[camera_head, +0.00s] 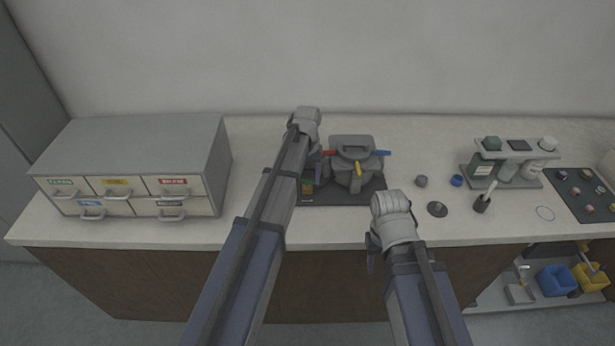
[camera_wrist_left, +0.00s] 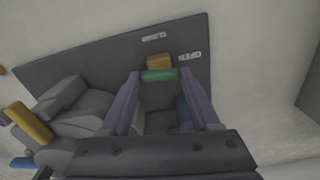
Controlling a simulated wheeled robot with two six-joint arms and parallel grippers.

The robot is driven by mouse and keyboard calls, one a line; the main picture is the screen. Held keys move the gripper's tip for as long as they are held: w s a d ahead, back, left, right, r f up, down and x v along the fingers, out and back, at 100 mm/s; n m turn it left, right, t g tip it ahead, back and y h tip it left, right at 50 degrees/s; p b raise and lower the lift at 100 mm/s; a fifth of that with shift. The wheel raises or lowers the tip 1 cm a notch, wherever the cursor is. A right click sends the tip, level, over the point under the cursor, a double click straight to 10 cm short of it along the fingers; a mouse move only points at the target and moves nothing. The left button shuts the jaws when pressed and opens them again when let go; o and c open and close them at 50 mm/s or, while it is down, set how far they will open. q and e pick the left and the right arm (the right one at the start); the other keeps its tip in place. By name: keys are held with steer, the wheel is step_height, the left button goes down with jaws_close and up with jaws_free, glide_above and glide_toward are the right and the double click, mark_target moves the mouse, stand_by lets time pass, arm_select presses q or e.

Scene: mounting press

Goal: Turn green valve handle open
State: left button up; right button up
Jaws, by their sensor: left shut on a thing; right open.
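The grey mounting press (camera_head: 352,163) stands on a dark base plate (camera_head: 340,198) on the counter. The green valve handle (camera_wrist_left: 160,75) is between the fingertips of my left gripper (camera_wrist_left: 160,82), which is shut on it. An orange block (camera_wrist_left: 159,62) sits right beside the green handle, close to the OPEN label (camera_wrist_left: 190,57); a second label, apparently CLOSED (camera_wrist_left: 153,37), is farther along the plate. In the head view my left arm partly hides this spot. My right gripper (camera_head: 371,252) is open and empty at the counter's front edge.
The press has red (camera_head: 329,153), blue (camera_head: 382,153) and yellow (camera_head: 358,168) handles. Small caps (camera_head: 421,181) lie to the right, before a bottle rack (camera_head: 515,150). A drawer cabinet (camera_head: 140,150) stands at the left.

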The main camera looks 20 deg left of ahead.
mark_target(308, 180)
arm_select(q)
steer(key=shift+n, duration=0.6)
steer(key=o, duration=1.4)
steer(key=shift+c, duration=0.2)
steer(key=shift+r, duration=0.15)
step_height(308, 180, up, 8)
steer(key=p, duration=0.8)
steer(key=shift+f, duration=0.2)
steer(key=shift+f, duration=0.1)
